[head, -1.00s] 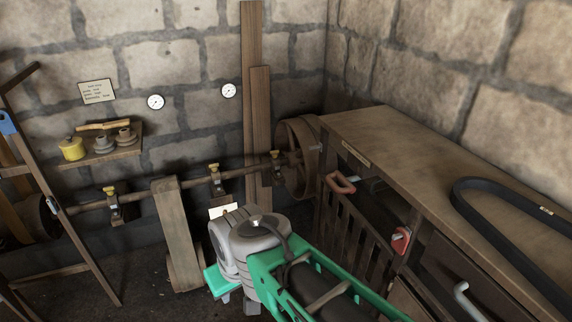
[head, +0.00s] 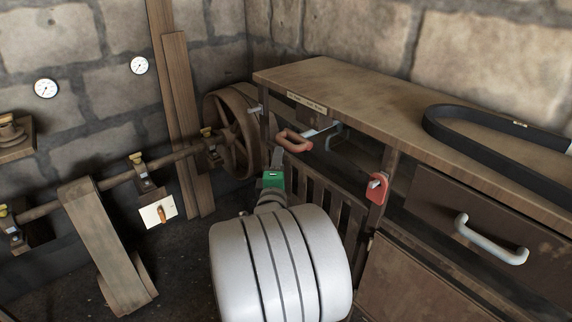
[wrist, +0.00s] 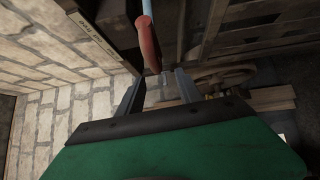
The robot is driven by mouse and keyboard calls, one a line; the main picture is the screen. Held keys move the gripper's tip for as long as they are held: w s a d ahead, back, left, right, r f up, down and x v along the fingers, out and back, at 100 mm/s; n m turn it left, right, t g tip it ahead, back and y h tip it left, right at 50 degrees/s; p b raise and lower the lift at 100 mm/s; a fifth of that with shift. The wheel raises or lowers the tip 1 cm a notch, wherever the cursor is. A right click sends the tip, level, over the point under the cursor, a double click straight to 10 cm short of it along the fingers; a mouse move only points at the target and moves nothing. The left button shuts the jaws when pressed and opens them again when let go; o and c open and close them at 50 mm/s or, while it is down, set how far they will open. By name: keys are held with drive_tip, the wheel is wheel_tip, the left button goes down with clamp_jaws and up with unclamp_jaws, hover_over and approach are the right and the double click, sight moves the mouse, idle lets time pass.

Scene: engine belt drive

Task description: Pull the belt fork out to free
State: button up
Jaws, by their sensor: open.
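The belt fork's handle appears to be the red-brown grip (head: 293,140) on a pale metal rod, under the front edge of the workbench. In the wrist view the red grip (wrist: 148,45) hangs just beyond my fingers, with the pale blue rod above it. My gripper (head: 277,158) is open and empty, just below and left of the grip in the head view. In the wrist view the two fingers of my gripper (wrist: 158,88) stand apart, with the grip's lower end near the gap. I cannot tell whether they touch it. The fork's far end is hidden.
The workbench (head: 345,82) carries a black belt (head: 435,120). A red lockout-like piece (head: 377,187) and a drawer handle (head: 490,240) are on its front. A spoked wheel (head: 232,130) and shaft stand to the left. Slats (head: 325,190) lie below the grip.

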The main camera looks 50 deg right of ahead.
sight(286, 144)
drive_tip(key=shift+n+h, duration=0.4)
drive_tip(key=shift+n, duration=0.3)
drive_tip(key=x, duration=0.5)
drive_tip(key=s+p+x, duration=0.1)
drive_tip(key=x, duration=0.2)
drive_tip(key=shift+s+d+r, duration=0.1)
drive_tip(key=shift+d+r, duration=0.1)
drive_tip(key=shift+d, duration=0.1)
drive_tip(key=shift+c, duration=0.3)
clamp_jaws()
